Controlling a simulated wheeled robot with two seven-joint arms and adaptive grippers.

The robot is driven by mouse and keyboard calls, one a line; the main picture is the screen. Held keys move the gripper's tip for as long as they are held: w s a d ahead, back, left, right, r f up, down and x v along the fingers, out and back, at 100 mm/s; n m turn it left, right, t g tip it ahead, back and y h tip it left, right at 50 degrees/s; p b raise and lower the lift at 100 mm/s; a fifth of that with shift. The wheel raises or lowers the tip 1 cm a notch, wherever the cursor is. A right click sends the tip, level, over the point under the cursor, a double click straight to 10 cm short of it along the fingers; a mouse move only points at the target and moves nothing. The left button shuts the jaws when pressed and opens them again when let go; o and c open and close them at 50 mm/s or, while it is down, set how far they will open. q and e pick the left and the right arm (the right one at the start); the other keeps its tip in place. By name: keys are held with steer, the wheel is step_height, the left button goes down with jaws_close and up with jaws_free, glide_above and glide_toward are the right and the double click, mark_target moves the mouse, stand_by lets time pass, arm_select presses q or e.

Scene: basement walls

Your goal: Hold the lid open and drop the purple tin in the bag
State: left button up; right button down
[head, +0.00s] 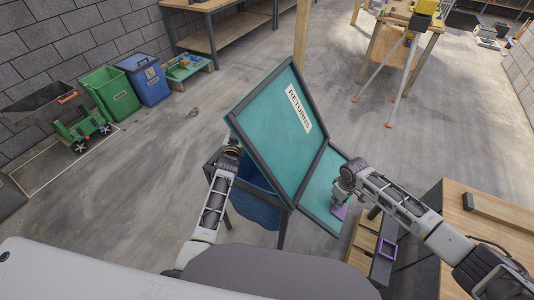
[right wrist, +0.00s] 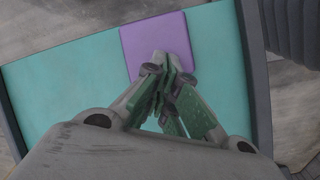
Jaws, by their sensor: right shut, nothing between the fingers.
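The teal lid (head: 272,130) with a dark frame and a RETURNS label stands raised and tilted. The blue bag (head: 258,206) hangs in the dark frame below it, its inside mostly hidden. My left gripper (head: 231,150) is at the lid's left edge; its fingertips are hidden there. The purple tin (head: 342,211) lies on the teal side panel (head: 324,183), and also shows as a flat purple block in the right wrist view (right wrist: 152,42). My right gripper (head: 338,203) is shut and empty, its fingertips (right wrist: 172,70) over the tin's near part; I cannot tell if they touch it.
Green (head: 110,92) and blue (head: 146,78) bins stand at the back left. A tripod (head: 405,60) stands behind. The floor between is clear.

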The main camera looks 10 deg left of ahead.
arm_select(q)
steer(key=shift+w+d+r, duration=0.15)
steer(key=shift+w, duration=0.05)
steer(key=o, duration=1.6)
steer(key=shift+c, duration=0.2)
steer(key=shift+o, duration=1.2)
steer(key=shift+s+f, duration=0.1)
steer(key=shift+f, duration=0.15)
steer(key=shift+o, duration=0.8)
steer(key=shift+r, duration=0.1)
steer(key=shift+s, duration=0.1)
